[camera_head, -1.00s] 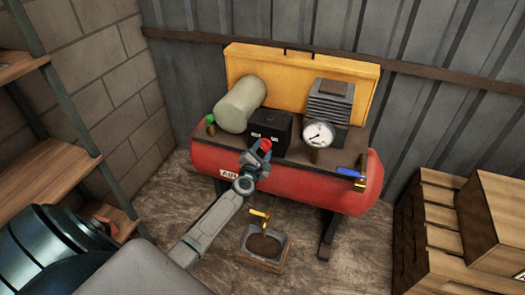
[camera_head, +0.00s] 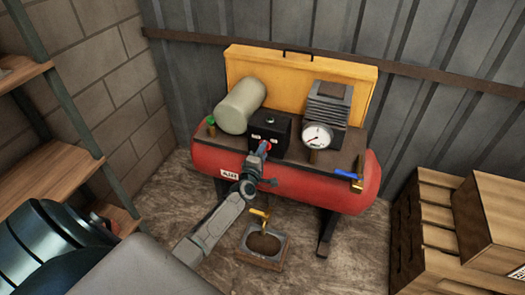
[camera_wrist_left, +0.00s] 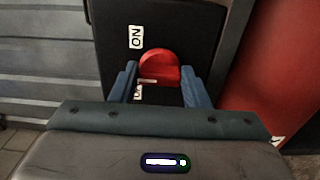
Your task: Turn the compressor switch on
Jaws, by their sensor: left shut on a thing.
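The compressor (camera_head: 230,160) has a red tank and carries a black switch box (camera_head: 283,133) at its middle front. The round red switch knob (camera_head: 267,146) sits on the front of that box and is mostly hidden by my gripper in the head view. My left gripper (camera_head: 265,149) reaches the knob. In the left wrist view, its blue-grey fingers (camera_wrist_left: 160,86) stand on either side of the red knob (camera_wrist_left: 158,64) and are shut on it. An "ON" label (camera_wrist_left: 136,37) shows above and left of the knob; a second label (camera_wrist_left: 146,89) is partly covered. My right gripper is out of view.
A pressure gauge (camera_head: 317,135) stands right of the box. A blue-handled valve (camera_head: 350,175) is at the tank's right end. A small tray (camera_head: 250,256) lies on the floor below. Shelves (camera_head: 62,127) are at left, wooden crates (camera_head: 429,225) at right.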

